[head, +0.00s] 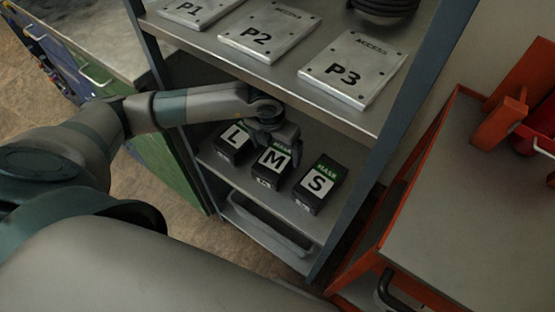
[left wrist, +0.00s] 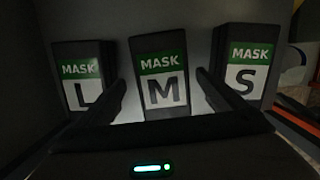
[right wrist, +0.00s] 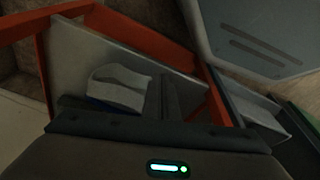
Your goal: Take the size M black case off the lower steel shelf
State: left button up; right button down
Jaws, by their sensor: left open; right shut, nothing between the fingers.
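The size M black case (head: 271,167) stands on the lower steel shelf (head: 228,178) between the L case (head: 233,142) and the S case (head: 317,185). Its label is white with a green MASK band. In the left wrist view the M case (left wrist: 162,80) is straight ahead, in the gap between my fingers. My left gripper (head: 275,150) is open, its fingers (left wrist: 162,92) on either side of the M case's label; I cannot tell if they touch it. My right gripper (right wrist: 165,100) is shut and empty, away from the shelf.
Plates P1 (head: 192,10), P2 (head: 268,32) and P3 (head: 352,70) lie on the shelf above, close over my left arm. A grey tray (head: 265,232) sits below the cases. A blue-grey shelf post (head: 385,140) and a red cart (head: 460,220) stand at right.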

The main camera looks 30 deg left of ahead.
aim_at(277, 156)
pick_arm(q)
jog(key=f, duration=0.3)
jog(key=shift+d+f, duration=0.2)
jog(key=shift+f, duration=0.4)
pick_arm(e)
jog(key=shift+s+f, duration=0.15)
jog(key=shift+f, duration=0.65)
pick_arm(q)
jog(key=c, duration=1.5)
